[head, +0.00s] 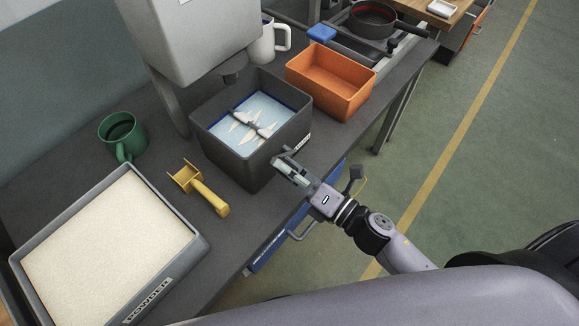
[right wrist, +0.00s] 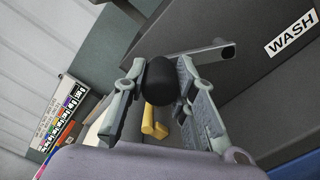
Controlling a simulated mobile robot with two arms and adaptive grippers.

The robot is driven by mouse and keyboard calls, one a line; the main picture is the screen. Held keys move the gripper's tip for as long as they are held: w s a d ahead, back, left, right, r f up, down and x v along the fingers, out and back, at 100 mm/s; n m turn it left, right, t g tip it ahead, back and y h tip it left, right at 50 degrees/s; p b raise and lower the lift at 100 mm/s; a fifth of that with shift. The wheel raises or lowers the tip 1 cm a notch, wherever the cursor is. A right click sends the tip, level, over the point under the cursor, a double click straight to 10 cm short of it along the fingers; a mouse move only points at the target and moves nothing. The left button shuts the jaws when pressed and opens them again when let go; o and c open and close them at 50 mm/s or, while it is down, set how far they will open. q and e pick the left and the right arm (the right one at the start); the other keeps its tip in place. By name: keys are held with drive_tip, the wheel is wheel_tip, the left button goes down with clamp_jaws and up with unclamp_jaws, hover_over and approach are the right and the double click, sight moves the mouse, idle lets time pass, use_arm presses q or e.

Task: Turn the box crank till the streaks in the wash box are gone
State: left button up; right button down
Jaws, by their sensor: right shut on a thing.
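The dark grey wash box (head: 222,160) stands on the bench under a grey dispenser. Pale blue liquid with several white streaks (head: 240,119) shows inside it, around a grey paddle shaft (head: 254,124). The box crank (right wrist: 208,53) sticks out from the box wall marked WASH, and its black knob (right wrist: 161,82) lies between my right fingers. My right gripper (head: 285,165) is shut on this knob beside the box's right side. The fingers hide part of the crank in the head view. My left gripper is not in view.
A powder tray (head: 190,263), a yellow scoop (head: 209,197) and a green mug (head: 122,137) are on the bench's left. An orange bin (head: 342,95) and a white mug (head: 264,44) stand behind the wash box. Open floor lies to the right.

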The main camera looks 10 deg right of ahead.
drive_tip(key=shift+f, duration=0.1)
idle(0.3)
drive_tip(key=c, duration=1.3)
unclamp_jaws()
drive_tip(key=shift+s, duration=0.1)
drive_tip(key=v, duration=1.2)
